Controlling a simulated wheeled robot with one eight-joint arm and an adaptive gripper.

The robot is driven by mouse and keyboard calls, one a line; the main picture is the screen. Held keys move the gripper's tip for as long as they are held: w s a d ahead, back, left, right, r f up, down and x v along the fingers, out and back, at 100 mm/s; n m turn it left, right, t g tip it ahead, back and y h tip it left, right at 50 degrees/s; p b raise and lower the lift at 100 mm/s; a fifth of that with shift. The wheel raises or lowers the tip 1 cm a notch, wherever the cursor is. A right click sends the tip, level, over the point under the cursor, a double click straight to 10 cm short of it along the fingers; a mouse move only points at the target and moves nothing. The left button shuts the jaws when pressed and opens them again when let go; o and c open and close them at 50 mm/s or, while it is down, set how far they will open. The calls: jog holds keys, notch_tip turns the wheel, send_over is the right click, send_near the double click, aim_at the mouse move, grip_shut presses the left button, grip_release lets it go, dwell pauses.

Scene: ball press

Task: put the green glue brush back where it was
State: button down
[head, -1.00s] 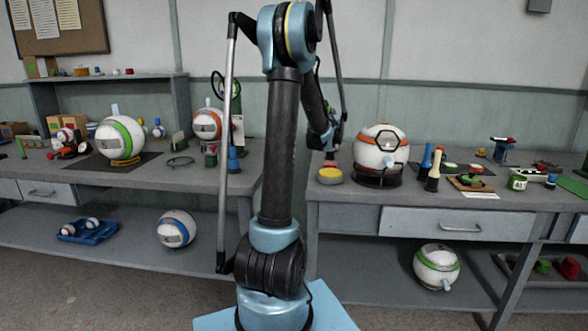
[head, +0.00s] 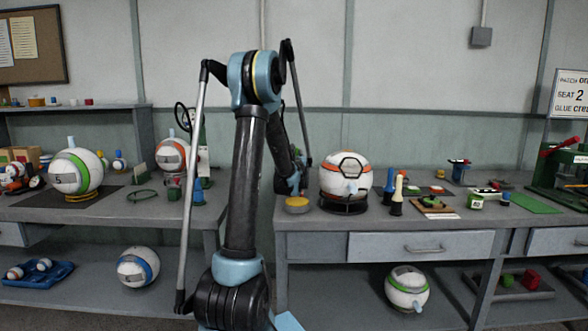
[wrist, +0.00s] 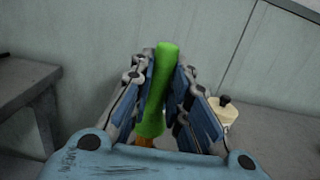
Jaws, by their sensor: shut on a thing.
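The glue brush (wrist: 160,88) has a green handle, seen upright between the fingers in the wrist view. Its lower end is orange and mostly hidden by my wrist. My gripper (wrist: 158,95) is shut on the green handle, with a blue-padded finger on each side. In the head view my gripper (head: 291,180) is small and partly behind my arm, over the gap between the benches and close to the right bench's left end. I cannot make out the brush in the head view.
A cream pot (wrist: 224,112) with a black knob stands right of my gripper in the wrist view.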

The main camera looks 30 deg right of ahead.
jog(key=shift+f, duration=2.1)
jog(key=c, duration=1.5)
grip_release()
jog(key=shift+c, duration=0.2)
